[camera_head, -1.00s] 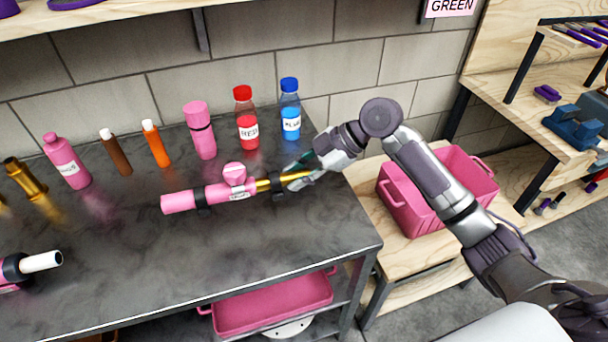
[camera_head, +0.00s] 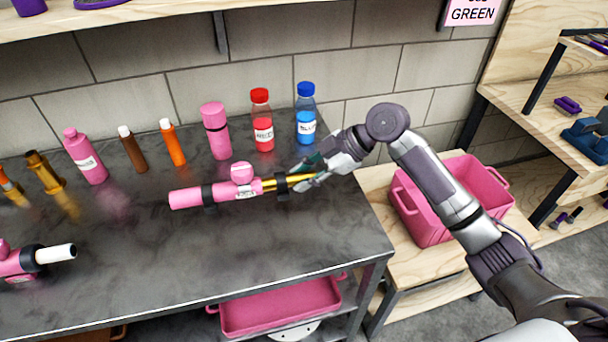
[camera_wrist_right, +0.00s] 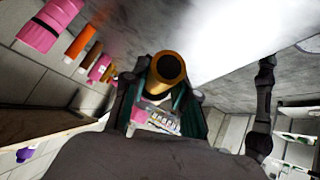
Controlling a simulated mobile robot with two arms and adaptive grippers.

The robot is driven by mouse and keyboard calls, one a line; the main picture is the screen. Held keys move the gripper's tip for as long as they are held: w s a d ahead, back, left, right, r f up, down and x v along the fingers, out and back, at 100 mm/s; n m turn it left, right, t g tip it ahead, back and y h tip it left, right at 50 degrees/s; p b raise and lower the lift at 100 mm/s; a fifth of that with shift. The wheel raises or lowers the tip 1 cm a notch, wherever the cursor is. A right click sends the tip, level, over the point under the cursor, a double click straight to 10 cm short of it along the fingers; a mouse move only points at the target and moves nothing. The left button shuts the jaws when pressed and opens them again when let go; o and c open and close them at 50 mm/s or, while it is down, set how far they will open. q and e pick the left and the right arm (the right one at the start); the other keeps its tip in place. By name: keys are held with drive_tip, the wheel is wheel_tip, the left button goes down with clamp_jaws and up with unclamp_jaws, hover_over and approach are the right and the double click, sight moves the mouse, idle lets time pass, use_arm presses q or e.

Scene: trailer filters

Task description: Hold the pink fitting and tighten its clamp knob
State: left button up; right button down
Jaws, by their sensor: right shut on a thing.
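The pink fitting (camera_head: 221,193) lies along the dark bench, resting in black holders. Its round pink clamp knob (camera_head: 242,173) sits on top, near the right end. A gold tube (camera_head: 271,185) extends from that end to the right. My right gripper (camera_head: 303,181) comes in from the right and is shut on the gold tube near its free end. The right wrist view shows the gold tube's open end (camera_wrist_right: 168,68) between the fingers. The knob cannot be made out clearly there. My left gripper is not in view.
Behind the fitting stand pink, brown and orange containers, a red bottle (camera_head: 262,122) and a blue bottle (camera_head: 306,115). A pink device with a white tube (camera_head: 56,254) lies at the left edge. A pink crate (camera_head: 424,222) is at the right. The bench front is clear.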

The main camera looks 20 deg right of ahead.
drive_tip(key=shift+f+b, duration=3.25)
drive_tip(key=shift+f, duration=2.2)
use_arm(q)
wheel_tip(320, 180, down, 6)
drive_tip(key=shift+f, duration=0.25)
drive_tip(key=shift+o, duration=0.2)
